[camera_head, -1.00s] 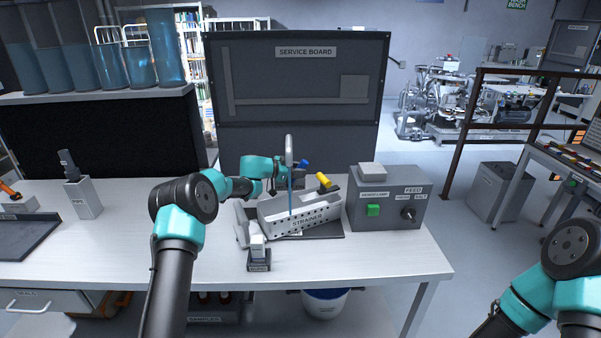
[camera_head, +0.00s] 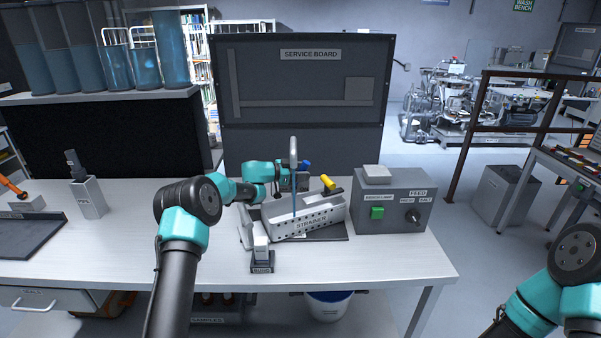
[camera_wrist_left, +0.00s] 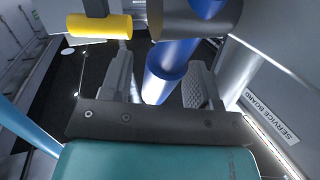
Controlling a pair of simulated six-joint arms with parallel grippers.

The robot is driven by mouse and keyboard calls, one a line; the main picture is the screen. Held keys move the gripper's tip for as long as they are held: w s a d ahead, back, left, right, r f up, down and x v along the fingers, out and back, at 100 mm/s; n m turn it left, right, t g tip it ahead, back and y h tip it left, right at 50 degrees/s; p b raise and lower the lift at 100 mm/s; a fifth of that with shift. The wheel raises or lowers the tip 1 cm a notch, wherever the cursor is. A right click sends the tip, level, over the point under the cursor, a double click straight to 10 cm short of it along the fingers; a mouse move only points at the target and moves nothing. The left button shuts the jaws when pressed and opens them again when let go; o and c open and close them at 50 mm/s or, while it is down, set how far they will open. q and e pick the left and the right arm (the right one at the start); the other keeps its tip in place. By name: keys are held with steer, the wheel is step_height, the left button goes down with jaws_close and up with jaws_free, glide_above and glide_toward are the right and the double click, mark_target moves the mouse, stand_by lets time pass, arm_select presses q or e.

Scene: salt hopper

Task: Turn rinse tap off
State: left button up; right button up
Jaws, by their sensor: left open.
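The rinse tap (camera_head: 293,148) stands at the back of the bench as a grey bent spout, with a blue stream (camera_head: 294,200) running down into the strainer (camera_head: 325,214). Its blue handle (camera_head: 306,163) shows just right of the spout. My left gripper (camera_head: 298,180) is beside the tap, partly hidden by the spout and stream. In the left wrist view my left gripper (camera_wrist_left: 160,68) is open, with the blue handle (camera_wrist_left: 166,72) between its fingers. I cannot tell whether they touch it. Only my right arm shows at lower right; its gripper is out of view.
A yellow handle (camera_head: 328,182) is close to the right of the tap, and appears as a yellow cylinder (camera_wrist_left: 100,25) in the wrist view. A grey feed box (camera_head: 395,195) with a green button stands at right. A service board (camera_head: 300,100) rises behind.

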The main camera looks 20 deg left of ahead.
arm_select(q)
steer(key=shift+w+d+f+m+g+y, duration=0.15)
steer(key=shift+d+f+g+y, duration=0.15)
steer(key=shift+y, duration=0.3)
steer(key=shift+w+d+f+m+g+y, duration=0.1)
steer(key=shift+d+m+g+y, duration=0.1)
steer(key=shift+d+y, duration=0.3)
steer(key=v, duration=1.7)
steer(key=w+a+r+n+t+y, duration=0.1)
steer(key=w+a+n+t+y, duration=0.2)
steer(key=a+n, duration=0.4)
steer(key=w+a+r+n+t+y, duration=0.1)
steer(key=w+a+n+t+y, duration=0.3)
steer(key=a, duration=0.7)
steer(key=shift+r+n+y, duration=0.4)
steer(key=shift+n+y, duration=0.6)
steer(key=shift+n, duration=0.65)
